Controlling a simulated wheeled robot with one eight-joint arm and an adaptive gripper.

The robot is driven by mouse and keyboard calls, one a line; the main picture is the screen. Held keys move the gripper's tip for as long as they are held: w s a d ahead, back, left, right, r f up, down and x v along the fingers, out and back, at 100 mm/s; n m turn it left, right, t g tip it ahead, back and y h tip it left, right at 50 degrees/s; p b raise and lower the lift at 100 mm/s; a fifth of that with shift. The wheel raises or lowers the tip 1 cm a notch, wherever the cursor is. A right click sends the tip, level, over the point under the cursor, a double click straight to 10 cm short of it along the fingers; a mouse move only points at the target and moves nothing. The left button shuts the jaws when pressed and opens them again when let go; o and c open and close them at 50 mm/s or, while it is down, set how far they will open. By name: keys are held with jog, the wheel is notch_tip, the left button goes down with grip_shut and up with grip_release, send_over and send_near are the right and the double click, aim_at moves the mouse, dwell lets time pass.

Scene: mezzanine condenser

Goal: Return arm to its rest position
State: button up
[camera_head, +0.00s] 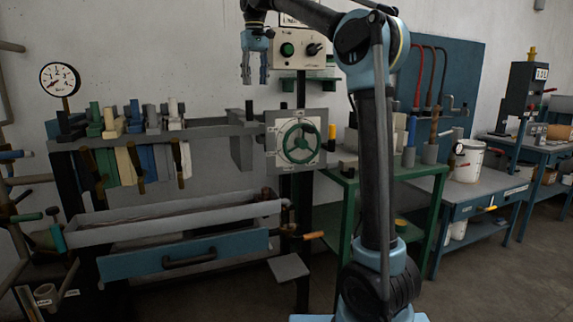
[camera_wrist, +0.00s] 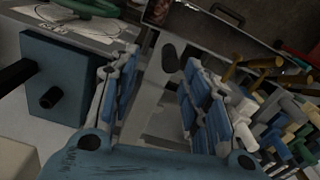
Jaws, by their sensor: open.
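My gripper (camera_head: 254,68) hangs at the upper middle of the head view, fingers pointing down, in front of the white control panel's left side. It is open, with nothing between its fingers. My arm rises from the base at the right of centre and bends left at the top. In the wrist view my gripper (camera_wrist: 165,105) shows two blue and white fingers spread apart. Below and beyond them are the blurred rack parts and a blue box (camera_wrist: 60,75). The gripper touches nothing that I can see.
A green handwheel (camera_head: 299,143) on a square plate stands below the gripper. A rack with several coloured handles (camera_head: 125,165) is at left, above a blue drawer (camera_head: 182,254). A green table (camera_head: 415,172) stands behind my arm. A blue workbench (camera_head: 480,190) is at right.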

jog(key=s+d+f+m+t, duration=0.1)
jog(key=s+d+f+m, duration=0.1)
jog(key=s+d+f, duration=0.6)
jog(key=s+d+f+m, duration=0.1)
jog(key=s+d+f, duration=0.3)
jog(key=d+f, duration=0.75)
jog(key=s+d+f+m, duration=0.1)
jog(key=s+d+f, duration=0.3)
jog(key=f, duration=0.5)
jog(key=s+d+f+m, duration=0.1)
jog(key=s+d+f, duration=0.3)
jog(key=s+f, duration=0.5)
jog(key=s+d+f+m+t, duration=0.1)
jog(key=s+d+f, duration=0.4)
jog(key=f, duration=0.6)
jog(key=shift+s+f, duration=0.15)
jog(key=shift+s, duration=0.75)
jog(key=shift+w+f, duration=0.2)
jog(key=shift+w, duration=0.25)
